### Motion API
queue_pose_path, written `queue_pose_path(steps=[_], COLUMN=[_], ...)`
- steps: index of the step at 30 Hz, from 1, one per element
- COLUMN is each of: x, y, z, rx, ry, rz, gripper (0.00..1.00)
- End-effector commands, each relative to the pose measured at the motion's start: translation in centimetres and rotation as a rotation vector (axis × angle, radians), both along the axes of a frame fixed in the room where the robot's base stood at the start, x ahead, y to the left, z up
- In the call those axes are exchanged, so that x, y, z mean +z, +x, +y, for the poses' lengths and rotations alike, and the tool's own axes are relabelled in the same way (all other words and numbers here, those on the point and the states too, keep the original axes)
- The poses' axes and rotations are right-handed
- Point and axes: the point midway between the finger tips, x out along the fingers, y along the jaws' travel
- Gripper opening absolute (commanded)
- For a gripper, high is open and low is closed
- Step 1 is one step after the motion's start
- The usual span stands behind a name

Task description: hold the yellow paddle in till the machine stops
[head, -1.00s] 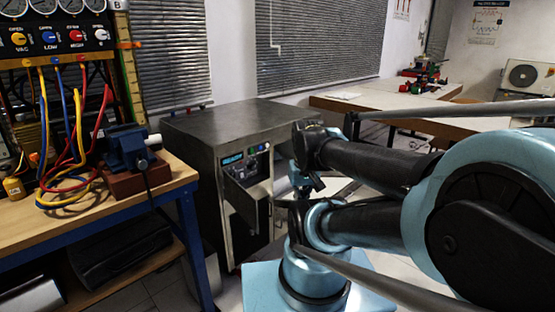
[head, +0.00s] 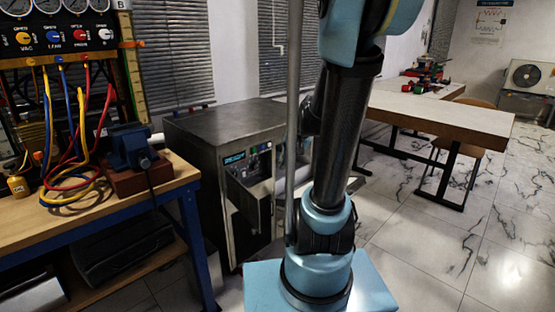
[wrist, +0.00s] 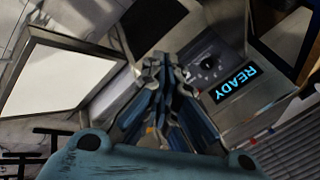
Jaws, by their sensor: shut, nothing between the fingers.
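The machine (head: 225,125) is a grey metal cabinet left of my arm, with a small control panel on its upper front and a dark flap or door below standing out from it. In the head view the gripper is hidden behind my arm. I cannot make out the yellow paddle; only a small orange speck shows between the finger links.
A wooden workbench (head: 110,212) at left carries a blue vise (head: 130,147), coloured hoses (head: 65,165) and a gauge panel (head: 62,36). A pale-topped table (head: 445,112) and a chair stand at right. The marble floor at right is clear.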

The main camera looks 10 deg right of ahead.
Motion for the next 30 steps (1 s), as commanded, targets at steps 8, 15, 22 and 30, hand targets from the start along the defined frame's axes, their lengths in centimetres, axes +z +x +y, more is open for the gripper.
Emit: queue_pose_path(steps=[8, 15, 22, 30], x=[-0.7, -2.1, -4.3, -7.6], y=[7.6, 13.5, 18.7, 23.8], z=[-1.3, -3.0, -5.3, -8.5], rx=[-0.109, -0.2, -0.29, -0.39], ry=[0.14, 0.262, 0.379, 0.513], rz=[-0.042, -0.079, -0.116, -0.159], gripper=[0.0, 0.0, 0.0, 0.0])
